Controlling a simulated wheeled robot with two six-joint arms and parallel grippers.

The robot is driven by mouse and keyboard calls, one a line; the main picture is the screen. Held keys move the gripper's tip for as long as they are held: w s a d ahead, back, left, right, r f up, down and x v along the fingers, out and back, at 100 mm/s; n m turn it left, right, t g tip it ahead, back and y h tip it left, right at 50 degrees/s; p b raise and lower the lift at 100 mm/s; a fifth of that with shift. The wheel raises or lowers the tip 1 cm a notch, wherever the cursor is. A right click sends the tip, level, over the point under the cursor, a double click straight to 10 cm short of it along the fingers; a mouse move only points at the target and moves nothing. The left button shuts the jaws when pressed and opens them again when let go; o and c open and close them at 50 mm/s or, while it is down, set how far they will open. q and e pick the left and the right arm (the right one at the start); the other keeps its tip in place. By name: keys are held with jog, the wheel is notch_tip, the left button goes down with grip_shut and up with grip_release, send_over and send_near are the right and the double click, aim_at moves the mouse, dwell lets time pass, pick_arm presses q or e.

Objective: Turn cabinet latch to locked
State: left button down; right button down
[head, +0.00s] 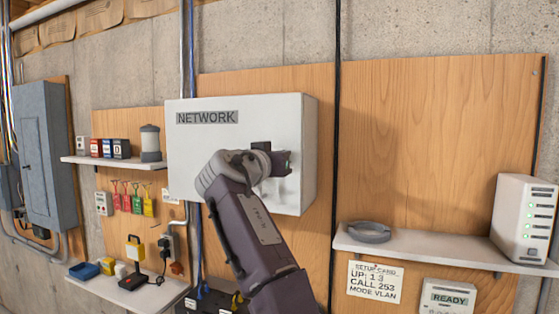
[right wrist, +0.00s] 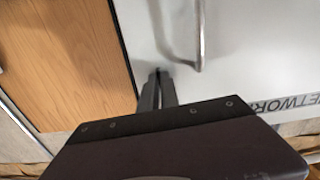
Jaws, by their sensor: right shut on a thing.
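The white cabinet labelled NETWORK (head: 240,150) hangs on a wood panel, its door closed. My right gripper (head: 282,163) is at the right part of the cabinet's front and covers most of the latch area. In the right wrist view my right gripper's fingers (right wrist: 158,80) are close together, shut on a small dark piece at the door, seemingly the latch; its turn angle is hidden. A metal bar handle (right wrist: 198,40) on the door stands beside the fingertips, apart from them. My left gripper is not in view.
A shelf (head: 440,252) on the right holds a grey round dish (head: 369,232) and a white router (head: 524,217). Shelves on the left hold small boxes and a lantern (head: 150,143). A dark vertical cable (head: 337,130) runs right of the cabinet.

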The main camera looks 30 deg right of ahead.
jog(key=shift+m, duration=0.5)
jog(key=c, duration=1.6)
grip_release()
jog(key=b+v, duration=0.2)
jog(key=v, duration=0.7)
jog(key=shift+b, duration=0.4)
jog(key=shift+w, duration=0.1)
